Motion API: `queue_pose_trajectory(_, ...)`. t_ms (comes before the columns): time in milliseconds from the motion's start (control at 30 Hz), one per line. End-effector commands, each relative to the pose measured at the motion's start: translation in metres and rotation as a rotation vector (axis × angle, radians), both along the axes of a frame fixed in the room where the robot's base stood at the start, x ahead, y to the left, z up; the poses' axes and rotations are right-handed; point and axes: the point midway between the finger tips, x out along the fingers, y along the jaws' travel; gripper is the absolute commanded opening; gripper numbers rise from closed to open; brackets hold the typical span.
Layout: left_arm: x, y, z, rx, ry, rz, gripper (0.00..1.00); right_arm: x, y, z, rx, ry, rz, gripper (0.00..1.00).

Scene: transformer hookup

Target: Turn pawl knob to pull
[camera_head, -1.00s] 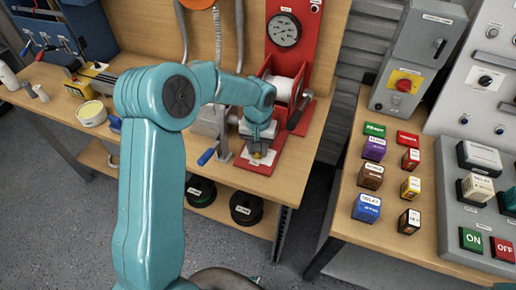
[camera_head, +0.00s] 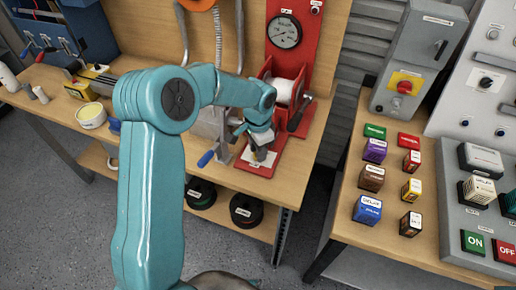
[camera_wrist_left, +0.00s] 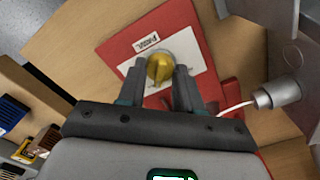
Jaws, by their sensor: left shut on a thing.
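The yellow round pawl knob (camera_wrist_left: 159,67) sits on a white plate (camera_wrist_left: 190,61) on the red base (camera_wrist_left: 122,50) of the reel stand. It has a raised grip bar across its top. My left gripper (camera_wrist_left: 160,84) points down at it, one finger on each side, and is shut on the knob. In the head view my left gripper (camera_head: 262,156) hides most of the knob, above the front of the base. A small label (camera_wrist_left: 146,41) lies beside the knob; its lettering is hard to read. My right gripper is not in view.
A white reel (camera_head: 284,91) and a red panel with a gauge (camera_head: 284,30) stand behind the gripper. A grey post with a blue-handled lever (camera_head: 206,158) stands close to its left. Coloured blocks (camera_head: 371,178) sit on the right-hand table, across a gap.

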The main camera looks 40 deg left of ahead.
Motion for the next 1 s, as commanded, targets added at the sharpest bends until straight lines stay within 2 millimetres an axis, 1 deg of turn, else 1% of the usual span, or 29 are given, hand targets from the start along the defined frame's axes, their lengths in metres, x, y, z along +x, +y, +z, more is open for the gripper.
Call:
queue_pose_trajectory(33,0.0027,0.0005,0.0028,0.001,-0.011,-0.019,0.04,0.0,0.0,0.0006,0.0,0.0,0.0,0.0)
queue_pose_trajectory(300,0.003,0.0005,0.0029,0.002,-0.012,-0.09,0.04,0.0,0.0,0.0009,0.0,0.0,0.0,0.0)
queue_pose_trajectory(767,0.0032,0.0004,0.0031,0.001,-0.013,-0.104,0.04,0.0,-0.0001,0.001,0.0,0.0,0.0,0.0)
queue_pose_trajectory(800,0.0032,0.0004,0.0031,0.002,-0.013,-0.103,0.41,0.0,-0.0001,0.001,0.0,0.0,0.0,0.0)
queue_pose_trajectory(867,0.003,0.0003,0.0029,0.002,-0.012,-0.103,0.6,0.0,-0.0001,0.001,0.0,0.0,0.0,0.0)
queue_pose_trajectory(1000,0.0019,0.0002,0.0019,0.0,-0.008,-0.103,0.6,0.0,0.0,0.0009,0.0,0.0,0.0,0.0)
